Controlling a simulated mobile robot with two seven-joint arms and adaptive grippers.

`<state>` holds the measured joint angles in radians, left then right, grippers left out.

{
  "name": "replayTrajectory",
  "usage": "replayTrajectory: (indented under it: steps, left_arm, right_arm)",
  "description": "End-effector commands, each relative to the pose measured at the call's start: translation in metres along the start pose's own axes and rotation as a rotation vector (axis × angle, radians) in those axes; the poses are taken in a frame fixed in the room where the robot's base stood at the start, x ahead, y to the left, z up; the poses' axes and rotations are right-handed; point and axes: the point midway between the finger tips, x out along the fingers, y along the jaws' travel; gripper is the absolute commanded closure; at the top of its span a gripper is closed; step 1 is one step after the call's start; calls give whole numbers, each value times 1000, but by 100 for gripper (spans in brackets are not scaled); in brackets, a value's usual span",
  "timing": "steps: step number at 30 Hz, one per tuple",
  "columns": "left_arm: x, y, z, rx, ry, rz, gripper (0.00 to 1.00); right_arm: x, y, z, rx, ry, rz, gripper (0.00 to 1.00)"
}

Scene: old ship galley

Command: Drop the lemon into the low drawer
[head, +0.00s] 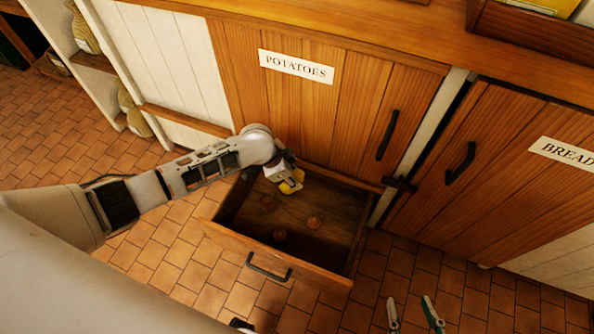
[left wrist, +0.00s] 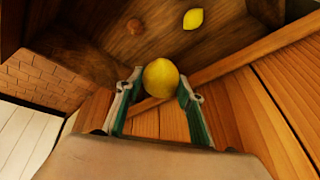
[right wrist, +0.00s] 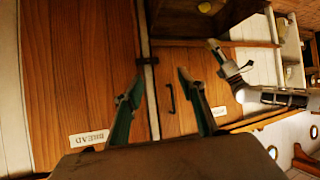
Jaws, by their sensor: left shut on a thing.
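The yellow lemon (left wrist: 161,78) is between the fingers of my left gripper (left wrist: 157,88), which is shut on it. In the head view, my left gripper (head: 290,181) is above the back of the open low drawer (head: 320,275), with yellow (head: 288,188) showing at its fingers. In the left wrist view, a second lemon (left wrist: 194,19) lies apart from the gripper on the drawer's wooden floor. My right gripper (head: 415,314) is open and empty at the bottom of the head view; its spread fingers also show in the right wrist view (right wrist: 160,85).
The BREAD door (head: 500,190) is closed at right. Shelves (head: 95,62) stand at left. The tiled floor before the drawer is clear.

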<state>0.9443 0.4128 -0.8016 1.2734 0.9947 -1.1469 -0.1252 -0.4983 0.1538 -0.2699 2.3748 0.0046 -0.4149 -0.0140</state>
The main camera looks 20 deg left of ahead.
Motion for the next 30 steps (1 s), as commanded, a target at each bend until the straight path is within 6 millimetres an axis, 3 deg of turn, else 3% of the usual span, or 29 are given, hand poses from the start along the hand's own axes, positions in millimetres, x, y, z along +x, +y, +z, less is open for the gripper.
replayTrajectory:
  steps: [9, 13, 21, 28, 29, 30]
  left_arm:
    - [36, 9, 19, -4, -8, 10, 86]
    - [48, 10, 23, -4, -7, 9, 86]
    - [54, 7, 23, -1, -1, 1, 86]
    - [52, 5, 21, 0, 1, -2, 86]
    - [52, 5, 21, 0, 1, -2, 60]
    - [52, 6, 21, 0, 1, -2, 50]
  right_arm:
    - [4, -14, 5, 62, 9, -24, 60]
    - [7, -20, -9, 94, 41, -33, 60]
    - [9, -21, -37, 128, 108, -37, 60]
    - [9, -19, -40, 125, 112, -35, 60]
    - [9, -19, -39, 125, 111, -35, 60]
    - [9, -20, -38, 125, 109, -35, 60]
